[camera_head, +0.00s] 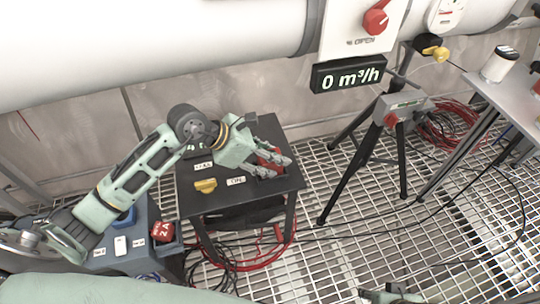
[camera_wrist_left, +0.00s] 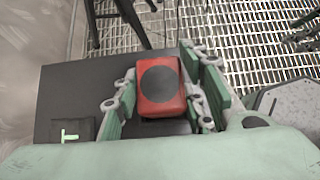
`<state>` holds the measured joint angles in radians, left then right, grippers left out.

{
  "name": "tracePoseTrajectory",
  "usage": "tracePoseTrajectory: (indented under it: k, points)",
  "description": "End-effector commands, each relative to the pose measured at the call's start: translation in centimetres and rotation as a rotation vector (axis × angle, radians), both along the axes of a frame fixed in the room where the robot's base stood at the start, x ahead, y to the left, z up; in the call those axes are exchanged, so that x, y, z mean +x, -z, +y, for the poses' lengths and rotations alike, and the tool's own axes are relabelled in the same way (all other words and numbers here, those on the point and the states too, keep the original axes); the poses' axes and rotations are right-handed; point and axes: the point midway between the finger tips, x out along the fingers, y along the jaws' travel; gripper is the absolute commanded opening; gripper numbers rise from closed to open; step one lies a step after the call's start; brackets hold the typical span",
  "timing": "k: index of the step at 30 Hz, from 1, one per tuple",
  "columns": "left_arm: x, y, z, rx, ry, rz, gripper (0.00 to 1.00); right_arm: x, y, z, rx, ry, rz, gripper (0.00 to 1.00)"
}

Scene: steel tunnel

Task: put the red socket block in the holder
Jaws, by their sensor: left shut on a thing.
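The red socket block (camera_wrist_left: 161,87), with a dark round face, is between the fingers of my left gripper (camera_wrist_left: 163,97) in the left wrist view. In the head view the left gripper (camera_head: 271,165) is shut on the block (camera_head: 267,155), low over the right part of a black table (camera_head: 285,186). The fingers partly hide the block. I cannot tell whether it touches the tabletop or which part is the holder. Part of my right gripper (camera_head: 396,294) shows at the bottom edge of the head view; its jaws are unclear.
A yellow piece (camera_head: 206,185) and an ON label (camera_head: 236,181) are on the table. A black tripod (camera_head: 354,150) stands to the right. Cables lie on the grating floor (camera_head: 330,265).

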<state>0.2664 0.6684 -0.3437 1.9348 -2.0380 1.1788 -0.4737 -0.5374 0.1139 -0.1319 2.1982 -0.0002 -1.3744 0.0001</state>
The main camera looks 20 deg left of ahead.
Motion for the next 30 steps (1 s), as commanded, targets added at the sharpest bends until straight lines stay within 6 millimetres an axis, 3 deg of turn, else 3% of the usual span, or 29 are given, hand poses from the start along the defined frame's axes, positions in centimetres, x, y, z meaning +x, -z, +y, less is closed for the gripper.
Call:
tracePoseTrajectory:
  k: [23, 24, 30]
  points:
    - [-0.1, 1.1, 0.0, 0.002, 0.001, 0.006, 0.0, -0.3, -2.2, 0.0, 0.002, 0.003, -0.012, 0.46]
    - [-0.2, 1.2, 0.0, 0.004, 0.001, 0.008, 0.4, -0.3, -2.4, 0.0, 0.002, 0.003, -0.011, 0.46]
    - [-0.3, 1.4, 0.1, 0.007, 0.002, 0.013, 0.57, -0.3, -2.6, 0.0, 0.002, 0.003, -0.015, 0.46]
